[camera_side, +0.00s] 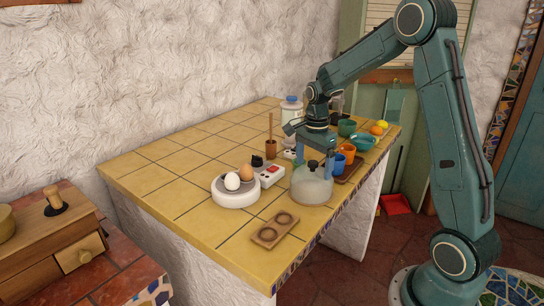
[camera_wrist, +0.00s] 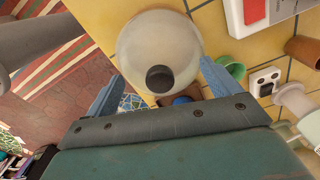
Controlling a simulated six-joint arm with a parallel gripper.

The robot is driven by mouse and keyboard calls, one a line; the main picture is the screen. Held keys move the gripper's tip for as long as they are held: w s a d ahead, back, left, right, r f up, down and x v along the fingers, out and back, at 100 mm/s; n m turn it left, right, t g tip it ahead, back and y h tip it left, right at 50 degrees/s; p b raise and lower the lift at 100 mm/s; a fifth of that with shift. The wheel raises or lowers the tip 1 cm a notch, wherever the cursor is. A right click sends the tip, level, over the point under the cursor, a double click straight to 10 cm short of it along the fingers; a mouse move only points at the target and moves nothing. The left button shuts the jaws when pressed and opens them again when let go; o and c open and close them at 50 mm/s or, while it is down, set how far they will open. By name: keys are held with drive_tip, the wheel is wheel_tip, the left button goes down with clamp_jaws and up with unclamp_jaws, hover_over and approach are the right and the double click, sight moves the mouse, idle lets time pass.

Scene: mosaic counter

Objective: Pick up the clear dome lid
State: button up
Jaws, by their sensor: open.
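The clear dome lid (camera_side: 312,188) with a black knob on top stands on the yellow tiled counter near its front right edge. In the wrist view the lid (camera_wrist: 158,45) shows from above, with the knob below the middle of the dome. My gripper (camera_side: 315,158) is over the lid, pointing down. In the wrist view my gripper (camera_wrist: 162,75) is open, its blue fingers apart on either side of the knob. Nothing appears held. Whether a finger touches the dome I cannot tell.
A white round cooker (camera_side: 236,199) with eggs and a red-switched white power strip (camera_side: 270,176) are left of the lid. A wooden holder (camera_side: 274,230) lies in front.

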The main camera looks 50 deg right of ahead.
drive_tip(key=shift+c, duration=0.2)
idle(0.3)
drive_tip(key=shift+f, duration=0.1)
drive_tip(key=c, duration=1.4)
drive_tip(key=shift+s+f, duration=0.1)
clamp_jaws()
